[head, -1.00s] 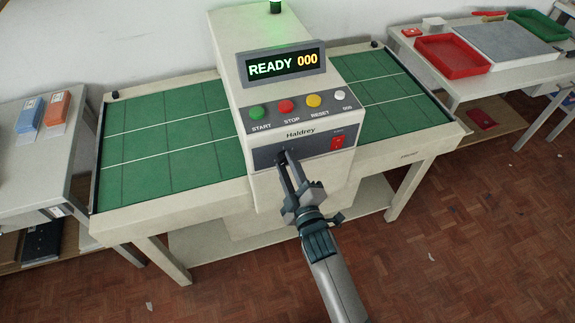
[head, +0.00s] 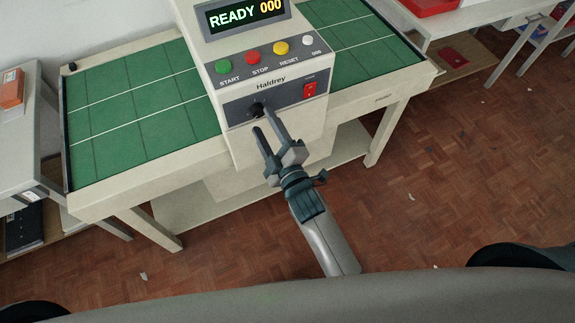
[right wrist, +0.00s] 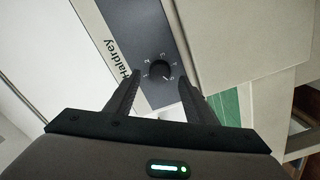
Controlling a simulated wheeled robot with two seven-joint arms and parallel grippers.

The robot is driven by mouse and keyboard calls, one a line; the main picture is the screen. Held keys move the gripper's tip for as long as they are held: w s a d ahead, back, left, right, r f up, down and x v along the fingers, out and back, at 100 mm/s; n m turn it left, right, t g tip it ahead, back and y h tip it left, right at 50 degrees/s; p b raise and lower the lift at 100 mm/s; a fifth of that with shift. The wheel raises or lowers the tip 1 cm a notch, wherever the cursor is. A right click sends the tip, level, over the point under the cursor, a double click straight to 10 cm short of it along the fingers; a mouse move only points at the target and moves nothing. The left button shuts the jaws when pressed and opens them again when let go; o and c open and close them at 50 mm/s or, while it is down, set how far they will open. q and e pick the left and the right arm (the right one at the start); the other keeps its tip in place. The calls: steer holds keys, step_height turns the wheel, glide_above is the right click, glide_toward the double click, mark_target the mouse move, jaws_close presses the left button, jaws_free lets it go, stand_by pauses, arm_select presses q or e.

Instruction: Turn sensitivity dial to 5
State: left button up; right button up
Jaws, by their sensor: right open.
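The sensitivity dial (head: 257,109) is a small black knob on the dark lower panel of the machine, left of the red power switch. In the right wrist view the dial (right wrist: 159,71) shows with small numbers around it, too small to read surely. My right gripper (head: 263,119) is open in front of the panel. In the right wrist view its two fingers (right wrist: 161,88) stand on either side of the dial's line, with the dial a little beyond the fingertips. I cannot tell any touch. My left gripper is not in view.
The display (head: 246,15) reads READY 000. Green START (head: 222,67), red STOP (head: 252,58), yellow RESET (head: 281,48) and white (head: 307,39) buttons sit above the dial. The red power switch (head: 309,91) is right of it. Green beds (head: 140,110) flank the machine.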

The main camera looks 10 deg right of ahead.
steer(key=b+v, duration=0.4)
steer(key=v, duration=1)
steer(key=shift+s, duration=0.25)
steer(key=shift+d, duration=0.1)
steer(key=s+d+f+m+g+h, duration=0.1)
steer(key=s+d+f+m+g, duration=0.15)
steer(key=f, duration=1.05)
steer(key=s+d+f+m+g+h+b, duration=0.1)
steer(key=s+f+g, duration=0.15)
steer(key=f, duration=1.05)
steer(key=s+d+f+m+g+h, duration=0.1)
steer(key=s+d+f+m+g, duration=0.15)
steer(key=f, duration=0.95)
steer(key=s+d+f+m+g+h, duration=0.1)
steer(key=s+d+f+m+g, duration=0.1)
steer(key=s+f, duration=0.6)
steer(key=s+d+f+m+g, duration=0.2)
steer(key=s+d+f, duration=0.5)
steer(key=s, duration=0.4)
steer(key=s+d+f+m+g+h+b, duration=0.1)
steer(key=s+d+f+m+g, duration=0.2)
steer(key=s+f, duration=0.6)
steer(key=shift+s+d+f+g+h, duration=0.2)
steer(key=shift+s+d+g+h, duration=0.1)
steer(key=shift+d+g, duration=0.7)
